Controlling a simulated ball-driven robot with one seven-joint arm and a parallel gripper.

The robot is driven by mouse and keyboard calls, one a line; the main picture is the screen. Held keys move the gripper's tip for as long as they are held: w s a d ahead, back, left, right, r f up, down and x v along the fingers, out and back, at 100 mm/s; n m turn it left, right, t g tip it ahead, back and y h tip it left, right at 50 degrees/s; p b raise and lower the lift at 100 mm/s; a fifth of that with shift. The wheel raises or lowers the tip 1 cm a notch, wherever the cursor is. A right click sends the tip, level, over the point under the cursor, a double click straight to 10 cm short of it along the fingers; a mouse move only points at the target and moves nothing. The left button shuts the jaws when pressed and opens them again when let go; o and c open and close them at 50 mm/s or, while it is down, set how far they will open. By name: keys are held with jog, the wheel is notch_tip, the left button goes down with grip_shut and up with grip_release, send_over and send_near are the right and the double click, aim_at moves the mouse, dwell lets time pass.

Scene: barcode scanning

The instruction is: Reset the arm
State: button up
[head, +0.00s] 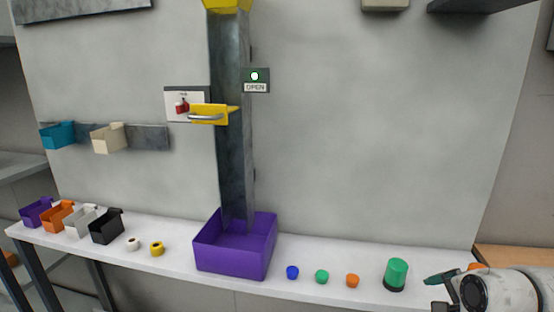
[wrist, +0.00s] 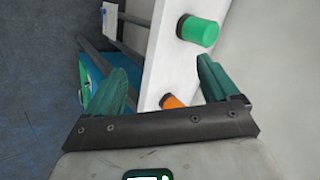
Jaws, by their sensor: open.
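My gripper (wrist: 162,90) shows in the wrist view with its two green fingers spread apart and nothing held between them. In the head view my gripper (head: 440,279) is at the lower right, just right of the green cylinder, with one green finger visible. The green cylinder (head: 397,272) stands upright on a dark base near the right end of the white shelf. It also shows in the wrist view (wrist: 201,31), beyond the fingers. An orange piece (wrist: 172,102) lies between the fingers' lines of sight in the wrist view, apart from them.
A purple bin (head: 235,262) sits under a metal chute (head: 236,150) with a yellow handle (head: 209,114). Small blue (head: 292,272), green (head: 322,277) and orange (head: 352,281) pieces lie on the white shelf (head: 170,262). Several small bins stand at left. A sign (head: 255,87) reads OPEN.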

jog(key=s+a+f+n+g, duration=0.3)
jog(key=s+f+n, duration=0.4)
jog(key=s+f, duration=0.5)
jog(key=s+a+f+n+g, duration=0.3)
jog(key=s+a+f+n, duration=0.2)
jog(key=s, duration=1.2)
notch_tip(320, 180, down, 7)
jog(key=n, duration=0.3)
jog(key=shift+s+r+g, duration=0.15)
jog(key=shift+s+g, duration=0.15)
